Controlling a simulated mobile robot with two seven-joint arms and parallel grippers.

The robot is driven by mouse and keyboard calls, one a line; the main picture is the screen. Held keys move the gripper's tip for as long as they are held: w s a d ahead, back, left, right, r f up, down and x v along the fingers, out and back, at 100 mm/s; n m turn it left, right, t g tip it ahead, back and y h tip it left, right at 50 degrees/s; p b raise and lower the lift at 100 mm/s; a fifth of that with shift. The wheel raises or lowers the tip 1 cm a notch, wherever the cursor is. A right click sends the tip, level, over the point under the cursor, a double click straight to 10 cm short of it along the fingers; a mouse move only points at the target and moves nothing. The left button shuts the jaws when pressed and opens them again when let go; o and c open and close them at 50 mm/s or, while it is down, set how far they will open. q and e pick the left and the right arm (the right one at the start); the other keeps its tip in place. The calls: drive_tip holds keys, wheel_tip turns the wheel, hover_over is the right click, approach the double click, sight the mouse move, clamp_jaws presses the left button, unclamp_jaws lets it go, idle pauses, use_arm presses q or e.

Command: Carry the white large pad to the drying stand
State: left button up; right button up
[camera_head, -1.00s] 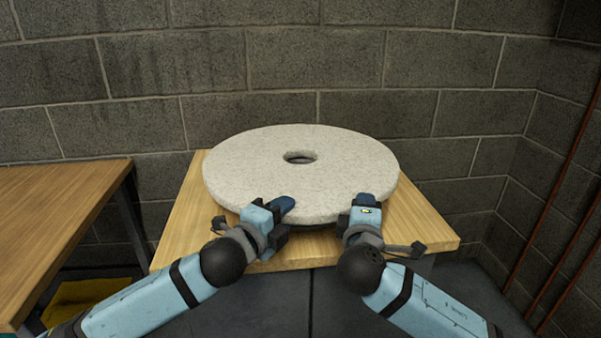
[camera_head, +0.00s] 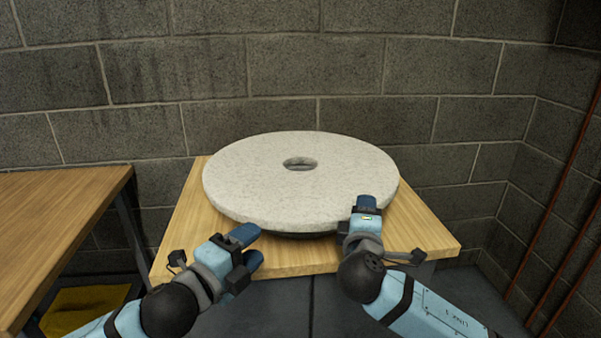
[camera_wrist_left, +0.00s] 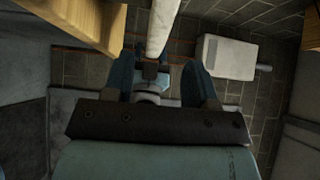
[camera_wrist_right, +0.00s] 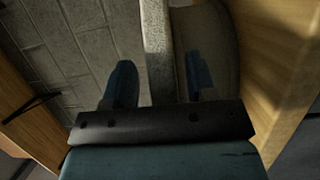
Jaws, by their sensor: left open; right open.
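The white large pad (camera_head: 265,185), a thick speckled disc with a centre hole, lies flat over a dark round support (camera_head: 303,235) on the wooden table. I cannot tell what the support is. My left gripper (camera_head: 250,248) is open and empty, apart from the pad at its front left. In the left wrist view the pad's edge (camera_wrist_left: 163,24) shows ahead, between the spread fingers. My right gripper (camera_head: 367,204) is open at the pad's front right edge. In the right wrist view the rim (camera_wrist_right: 158,45) lies between its fingers, one finger against the dark underside.
The wooden table (camera_head: 425,228) has bare corners around the pad. Another wooden table (camera_head: 55,215) stands at the left across a gap, with a yellow thing (camera_head: 85,308) on the floor below. A block wall (camera_head: 350,65) is close behind; reddish pipes (camera_head: 563,185) run at the right.

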use_arm(q)
drive_tip(key=shift+v, duration=1.1)
use_arm(e)
drive_tip(key=v, duration=1.2)
